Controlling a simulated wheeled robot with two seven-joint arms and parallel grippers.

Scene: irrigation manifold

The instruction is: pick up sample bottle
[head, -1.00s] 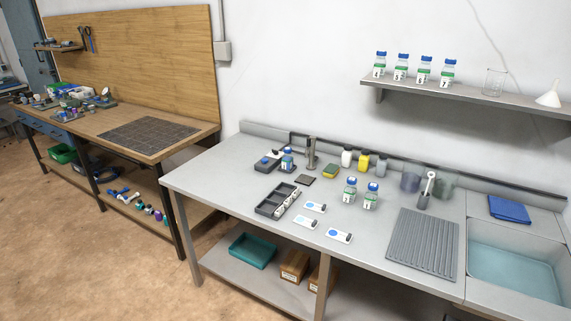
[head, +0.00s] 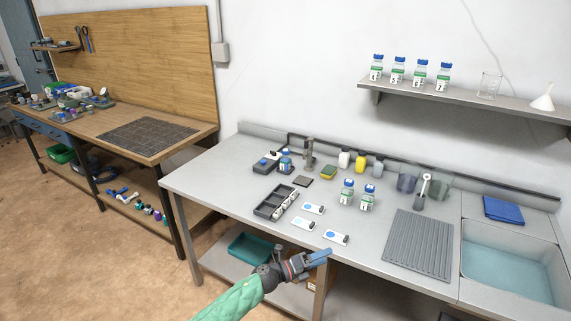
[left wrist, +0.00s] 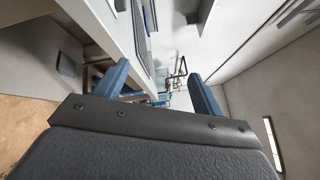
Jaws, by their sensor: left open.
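Two sample bottles with blue caps and green-and-white labels, one left (head: 347,192) and one right (head: 367,198), stand upright on the grey bench near its middle. Another blue-capped bottle (head: 285,161) stands farther back, beside a dark device. Several similar bottles (head: 420,73) stand on the wall shelf. My left gripper (head: 322,256) is at the bench's front edge, in front of and apart from the bottles. In the left wrist view its two blue fingers (left wrist: 158,88) are spread with nothing between them. My right gripper is not in view.
White test cards (head: 335,238) lie between the bench's front edge and the bottles. A dark compartment tray (head: 268,211) is to the left, a ribbed grey drain mat (head: 420,245) and a sink (head: 505,270) to the right. A scoop-like tool stands in a holder (head: 420,203) behind the mat.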

